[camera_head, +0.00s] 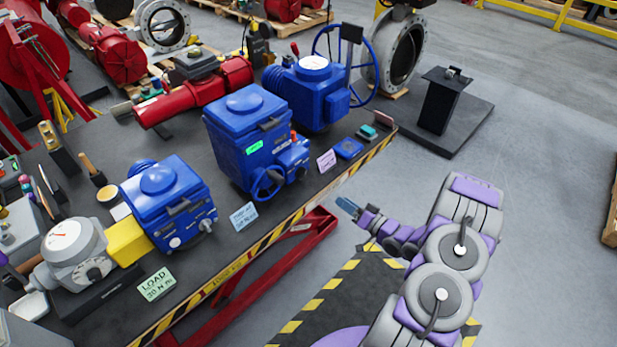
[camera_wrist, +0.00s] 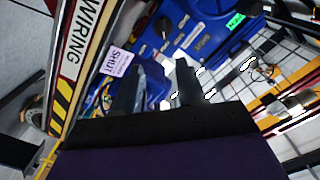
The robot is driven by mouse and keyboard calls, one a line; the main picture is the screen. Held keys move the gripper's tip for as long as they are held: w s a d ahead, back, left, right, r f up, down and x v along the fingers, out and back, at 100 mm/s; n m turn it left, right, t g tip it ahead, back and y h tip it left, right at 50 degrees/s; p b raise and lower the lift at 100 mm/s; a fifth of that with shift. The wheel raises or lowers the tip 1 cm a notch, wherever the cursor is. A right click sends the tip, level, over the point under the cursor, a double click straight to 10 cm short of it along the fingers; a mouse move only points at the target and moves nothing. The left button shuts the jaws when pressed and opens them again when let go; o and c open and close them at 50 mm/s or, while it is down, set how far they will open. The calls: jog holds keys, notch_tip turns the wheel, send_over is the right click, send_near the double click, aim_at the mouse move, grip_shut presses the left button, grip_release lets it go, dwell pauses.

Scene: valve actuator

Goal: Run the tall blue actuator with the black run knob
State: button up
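The tall blue actuator (camera_head: 240,140) stands mid-bench, with a lit green display (camera_head: 254,148), a small blue handwheel (camera_head: 267,185) and a control box (camera_head: 293,158) with a red-orange part on it. In the wrist view its blue body (camera_wrist: 205,30) and green display (camera_wrist: 236,21) are beyond my fingers. A dark round part (camera_wrist: 165,27) shows on it there; I cannot tell if it is the black run knob. My gripper (camera_head: 347,205) is off the bench's front edge, apart from the actuator. In the wrist view my gripper (camera_wrist: 157,85) has its two fingers spread, with nothing seen held between them.
A pink card (camera_head: 326,160) lies right of the actuator and a pale blue card (camera_head: 244,216) lies in front. A lower blue actuator (camera_head: 168,205) is to the left. A blue actuator with a large wheel (camera_head: 310,95) is behind right. The striped bench edge (camera_head: 262,244) faces my arm.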

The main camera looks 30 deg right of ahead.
aim_at(302, 173)
jog(key=b+x, duration=0.2)
jog(key=x, duration=1.5)
jog(key=shift+w+a+r, duration=0.1)
jog(key=shift+a, duration=0.1)
grip_shut()
